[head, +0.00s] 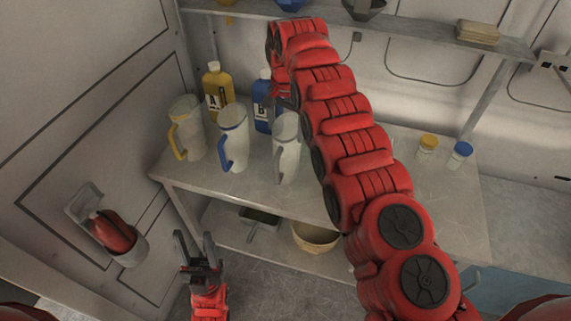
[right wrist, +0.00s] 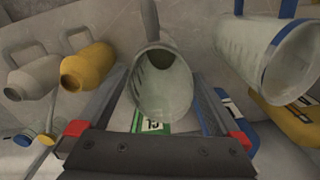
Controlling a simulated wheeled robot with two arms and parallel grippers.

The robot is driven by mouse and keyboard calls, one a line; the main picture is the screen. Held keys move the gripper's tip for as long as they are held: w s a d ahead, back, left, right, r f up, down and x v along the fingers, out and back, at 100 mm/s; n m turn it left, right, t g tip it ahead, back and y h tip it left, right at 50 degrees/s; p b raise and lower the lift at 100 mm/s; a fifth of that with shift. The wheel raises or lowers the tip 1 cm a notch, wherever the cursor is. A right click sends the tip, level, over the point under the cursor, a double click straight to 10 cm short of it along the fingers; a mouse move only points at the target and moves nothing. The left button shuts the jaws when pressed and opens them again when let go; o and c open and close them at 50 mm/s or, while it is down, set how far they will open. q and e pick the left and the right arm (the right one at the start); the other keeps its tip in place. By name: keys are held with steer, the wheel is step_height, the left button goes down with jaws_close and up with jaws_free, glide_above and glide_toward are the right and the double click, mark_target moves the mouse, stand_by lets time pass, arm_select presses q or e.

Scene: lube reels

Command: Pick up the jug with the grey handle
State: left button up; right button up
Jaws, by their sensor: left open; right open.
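The jug with the grey handle (head: 287,158) stands upright on the bench top, third from the left in the row of jugs. In the right wrist view its open rim and pale body (right wrist: 163,88) show between my fingers, with the grey handle at the top. My right gripper (head: 281,97) is open and reaches down at this jug from above, partly hidden by its own arm. Its fingers lie on both sides of the jug; I cannot tell whether they touch it. My left gripper (head: 197,250) is open and empty, low in front of the bench.
A blue-handled jug (head: 234,143) stands close to the left, and a yellow-handled jug (head: 187,132) beyond it. Behind are a yellow bottle (head: 217,87) and a blue bottle (head: 262,108). A green-labelled container (right wrist: 150,124) is close behind the grey-handled jug. A shelf (head: 420,35) runs above.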

mark_target(285, 156)
steer(key=f+p, duration=0.2)
steer(key=f, duration=0.3)
steer(key=shift+w+p, duration=0.2)
steer(key=shift+p, duration=0.1)
steer(key=shift+w+a, duration=0.1)
steer(key=c, duration=0.4)
jaws_close()
